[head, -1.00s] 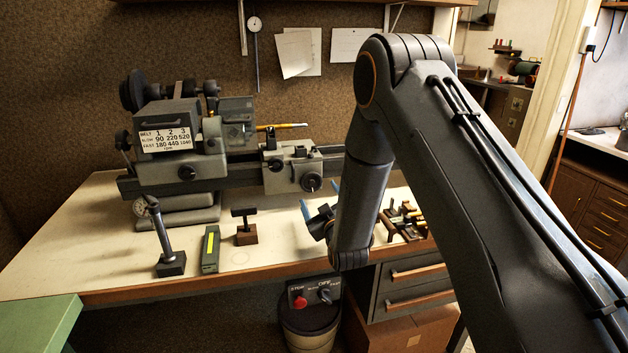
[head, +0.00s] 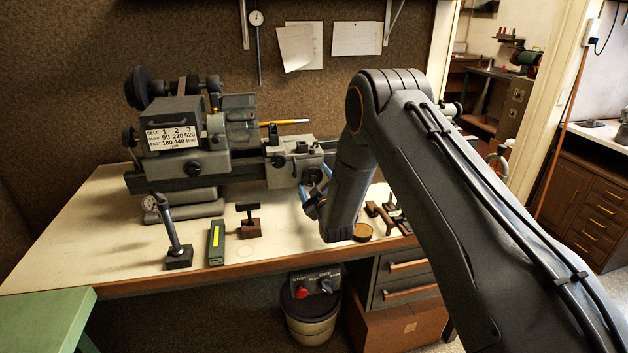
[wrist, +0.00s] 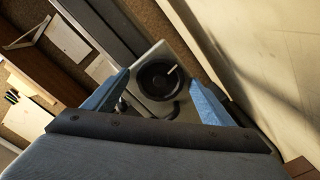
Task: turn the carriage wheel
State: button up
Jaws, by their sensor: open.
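The carriage wheel (wrist: 158,80) is a black round handwheel with a pale handle, on the grey carriage of the lathe. It also shows in the head view (head: 312,174), partly hidden by my gripper. My gripper (wrist: 160,86) is open, with its blue fingers on either side of the wheel in the wrist view. In the head view my gripper (head: 314,185) is right in front of the carriage. I cannot tell whether the fingers touch the wheel. The lathe (head: 190,163) stands at the back of the bench.
On the bench (head: 110,235) stand a dark upright post tool (head: 176,240), a green box with a yellow stripe (head: 216,243) and a small T-shaped tool on a block (head: 250,221).

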jog(key=c, duration=1.1)
jog(key=shift+o, duration=0.2)
jog(key=shift+m+b, duration=0.3)
jog(key=shift+b, duration=0.05)
